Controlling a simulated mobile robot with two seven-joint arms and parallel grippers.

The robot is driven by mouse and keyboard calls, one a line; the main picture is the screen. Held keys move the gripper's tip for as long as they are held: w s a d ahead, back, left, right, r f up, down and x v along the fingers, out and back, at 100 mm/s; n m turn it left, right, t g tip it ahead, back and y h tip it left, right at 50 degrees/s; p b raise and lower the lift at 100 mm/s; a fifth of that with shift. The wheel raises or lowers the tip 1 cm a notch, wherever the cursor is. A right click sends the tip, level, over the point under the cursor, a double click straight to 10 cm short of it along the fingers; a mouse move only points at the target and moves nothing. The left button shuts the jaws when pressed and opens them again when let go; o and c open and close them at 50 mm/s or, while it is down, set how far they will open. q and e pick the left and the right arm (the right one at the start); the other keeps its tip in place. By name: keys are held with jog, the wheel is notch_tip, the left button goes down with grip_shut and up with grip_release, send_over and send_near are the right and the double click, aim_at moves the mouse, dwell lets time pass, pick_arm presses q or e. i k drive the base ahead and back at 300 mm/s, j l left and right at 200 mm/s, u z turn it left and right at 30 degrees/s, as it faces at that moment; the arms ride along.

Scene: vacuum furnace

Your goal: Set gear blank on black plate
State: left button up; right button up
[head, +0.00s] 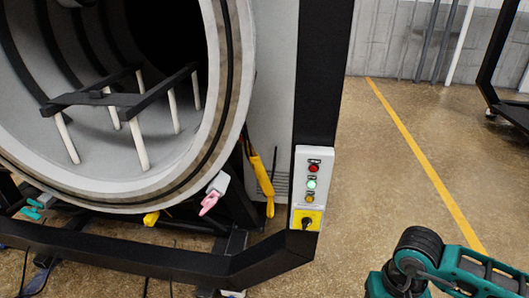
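Inside the open round furnace chamber (233,60), a black rack of flat bars (125,99) stands on several white posts. I cannot tell whether this rack is the black plate, and no separate black plate is clear to me. I see no gear blank in this view. Part of my arm, teal and black, shows at the bottom right, but its gripper is outside the picture. My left gripper does not show either.
A control box (310,185) with red, green and yellow buttons is on a black frame post (322,80). Brown floor (375,165) with a yellow line is open at right.

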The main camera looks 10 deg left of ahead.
aim_at(123, 98)
jog(key=i+j+u, duration=0.15)
jog(key=j+u, duration=0.2)
jog(key=i+j+u, duration=0.15)
jog(key=u, duration=0.2)
jog(key=i+j+u, duration=0.6)
jog(key=i+j, duration=0.65)
jog(key=i, duration=0.15)
